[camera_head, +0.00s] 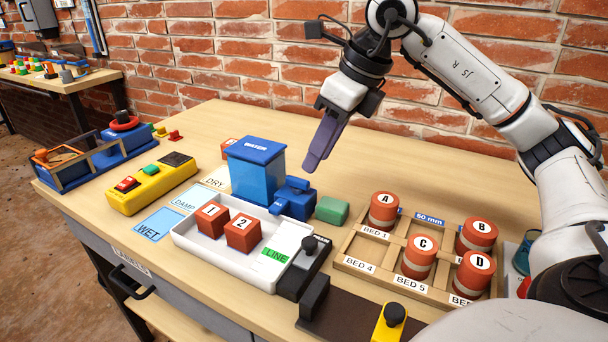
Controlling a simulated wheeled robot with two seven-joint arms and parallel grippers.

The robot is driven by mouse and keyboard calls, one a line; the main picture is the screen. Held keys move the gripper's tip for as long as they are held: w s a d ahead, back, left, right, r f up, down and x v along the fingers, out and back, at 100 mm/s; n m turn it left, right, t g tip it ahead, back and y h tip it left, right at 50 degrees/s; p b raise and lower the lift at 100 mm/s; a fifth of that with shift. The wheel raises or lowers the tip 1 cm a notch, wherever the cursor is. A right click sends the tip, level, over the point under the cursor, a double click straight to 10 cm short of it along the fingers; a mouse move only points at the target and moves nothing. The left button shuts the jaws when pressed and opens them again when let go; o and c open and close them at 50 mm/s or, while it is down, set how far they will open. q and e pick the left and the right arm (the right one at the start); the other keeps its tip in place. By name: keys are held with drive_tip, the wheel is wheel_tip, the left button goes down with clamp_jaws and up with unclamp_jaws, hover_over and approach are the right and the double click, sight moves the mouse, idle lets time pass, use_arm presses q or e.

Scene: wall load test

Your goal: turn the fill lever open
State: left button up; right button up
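The blue water tank (257,170) stands at the back of a white tray (195,245). A blue valve-like fitting (292,198) sticks out low on its right side; I cannot make out which part of it is the lever, or its setting. My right gripper (312,166) hangs in the air above and right of the fitting, apart from it, with its purple fingers pointing down. One finger overlaps the other, so its opening is unclear. Nothing shows held in it. My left gripper is out of view.
Two red blocks (242,232) sit in the tray. A green block (332,210) lies right of the fitting. A black-knobbed slider (304,262) stands at the tray's right end. A wooden rack (364,246) holds several red cylinders.

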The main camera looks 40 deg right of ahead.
sight(305, 181)
drive_tip(key=b+x, duration=0.1)
drive_tip(key=x, duration=0.5)
drive_tip(key=shift+w, duration=0.1)
clamp_jaws()
